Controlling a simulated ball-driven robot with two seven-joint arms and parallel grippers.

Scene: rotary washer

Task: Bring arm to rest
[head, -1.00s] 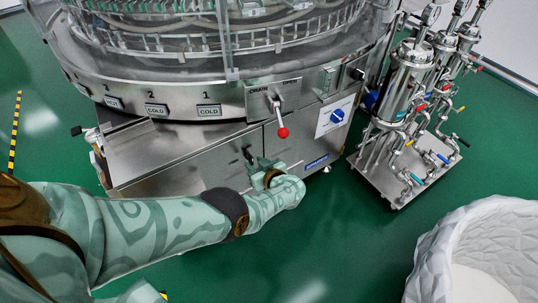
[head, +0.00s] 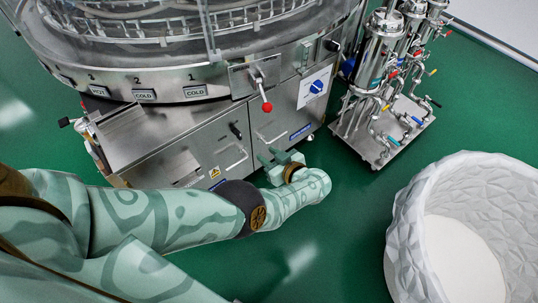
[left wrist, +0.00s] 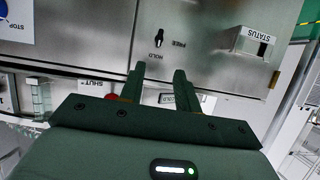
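My left arm reaches across the head view from the left. Its pale green gripper (head: 274,160) is in front of the washer's lower steel cabinet (head: 205,148). In the left wrist view the two dark fingers (left wrist: 160,82) stand apart with nothing between them, so the gripper is open and empty. Beyond them is a steel panel (left wrist: 205,35) with a black latch (left wrist: 159,37) between HOLD and FREE marks. I cannot tell whether the fingers touch the panel. My right gripper is not in view.
A red-knobbed lever (head: 266,105) and a blue dial (head: 316,87) are on the washer front above the gripper. A cart with steel filters (head: 377,58) stands at the upper right. A large white faceted tub (head: 408,215) stands lower right. Green floor between is clear.

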